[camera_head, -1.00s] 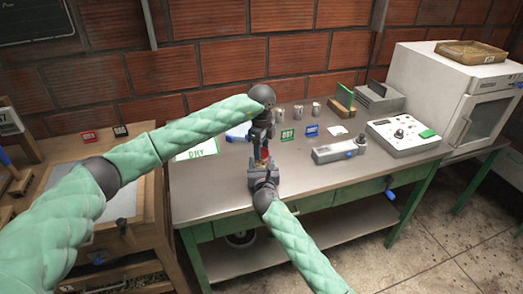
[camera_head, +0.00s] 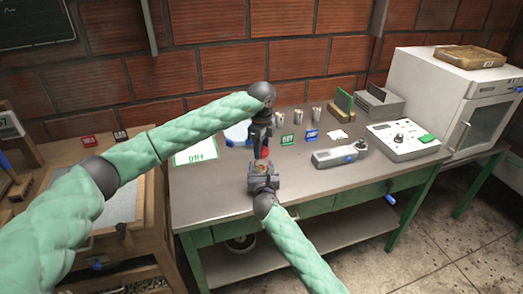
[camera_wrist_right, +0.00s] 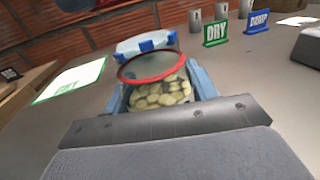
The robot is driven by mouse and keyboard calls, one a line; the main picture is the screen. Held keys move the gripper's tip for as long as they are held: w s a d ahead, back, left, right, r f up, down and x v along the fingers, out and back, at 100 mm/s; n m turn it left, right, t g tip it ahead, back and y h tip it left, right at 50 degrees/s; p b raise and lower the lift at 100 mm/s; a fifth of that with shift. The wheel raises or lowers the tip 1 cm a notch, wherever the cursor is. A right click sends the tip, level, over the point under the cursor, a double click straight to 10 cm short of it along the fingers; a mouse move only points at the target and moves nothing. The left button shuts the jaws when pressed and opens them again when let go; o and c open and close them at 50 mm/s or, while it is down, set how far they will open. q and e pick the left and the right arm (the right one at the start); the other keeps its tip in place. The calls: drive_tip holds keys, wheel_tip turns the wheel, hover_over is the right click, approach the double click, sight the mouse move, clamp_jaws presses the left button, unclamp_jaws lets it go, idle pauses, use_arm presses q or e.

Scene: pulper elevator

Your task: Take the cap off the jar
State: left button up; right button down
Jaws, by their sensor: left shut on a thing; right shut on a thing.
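The jar (camera_wrist_right: 160,97) stands upright between the fingers of my right gripper (camera_wrist_right: 160,95), which is shut on it. In the right wrist view its mouth is open, with a red ring around the rim and pale bean-like pieces inside. In the head view the jar (camera_head: 264,171) is small and partly hidden by my right gripper (camera_head: 263,180). My left gripper (camera_head: 262,152) points down just above the jar. It is shut on the cap (camera_head: 264,154), a small red patch between its fingers, apart from the jar.
The bench (camera_head: 215,200) carries a green-framed DRY sheet (camera_head: 195,151), small DRY and DAMP signs, several metal cups, a grey handheld device (camera_head: 340,154) and a control box (camera_head: 402,138). A white oven-like cabinet (camera_head: 455,95) stands at right. The bench front is clear.

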use_arm(q)
drive_tip(key=shift+r, duration=1.35)
use_arm(e)
drive_tip(key=shift+c, duration=1.9)
unclamp_jaws()
drive_tip(key=shift+s, duration=0.1)
